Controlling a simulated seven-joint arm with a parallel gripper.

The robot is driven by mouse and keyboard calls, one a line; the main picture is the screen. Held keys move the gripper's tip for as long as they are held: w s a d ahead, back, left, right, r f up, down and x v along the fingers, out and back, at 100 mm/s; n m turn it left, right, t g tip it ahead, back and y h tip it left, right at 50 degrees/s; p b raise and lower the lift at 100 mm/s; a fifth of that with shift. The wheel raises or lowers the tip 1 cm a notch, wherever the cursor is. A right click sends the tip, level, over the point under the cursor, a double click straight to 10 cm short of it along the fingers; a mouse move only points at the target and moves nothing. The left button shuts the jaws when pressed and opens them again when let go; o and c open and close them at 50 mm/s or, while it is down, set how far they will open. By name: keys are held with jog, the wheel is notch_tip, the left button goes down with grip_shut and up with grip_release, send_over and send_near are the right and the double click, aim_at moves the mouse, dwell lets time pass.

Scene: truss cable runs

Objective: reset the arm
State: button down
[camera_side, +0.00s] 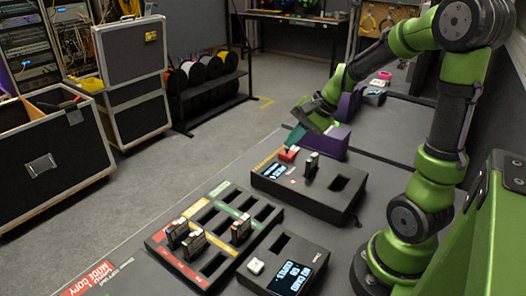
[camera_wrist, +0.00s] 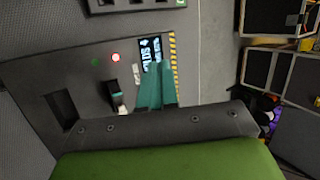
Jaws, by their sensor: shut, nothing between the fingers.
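My gripper (camera_side: 296,138) has teal fingers, shut together and empty. It is tilted down above the far left corner of a black box with a screen (camera_side: 322,203). A red piece (camera_side: 288,153) shows just under the fingertips; I cannot tell if they touch it. In the wrist view the teal fingers (camera_wrist: 156,94) lie over the box beside its lit screen (camera_wrist: 150,52). A dark module (camera_side: 311,166) stands upright in one slot of this box, and another slot (camera_side: 341,183) is empty.
A slotted tray (camera_side: 167,257) with red, yellow and green strips holds several upright modules in front. A smaller box with a screen (camera_side: 309,253) stands beside it. A purple bin (camera_side: 333,145) is close behind my gripper. Black cases (camera_side: 47,160) stand on the floor at left.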

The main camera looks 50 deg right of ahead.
jog(key=s+a+r+n, duration=0.4)
jog(key=a+n, duration=0.2)
jog(key=a, duration=0.1)
jog(key=s+a+r+n+t+h, duration=0.1)
jog(key=s+a+r+n, duration=0.3)
jog(key=a, duration=0.4)
jog(key=s+n, duration=0.1)
jog(key=n, duration=0.1)
jog(key=shift+s+a+r+n, duration=0.15)
jog(key=shift+s+a+n, duration=0.15)
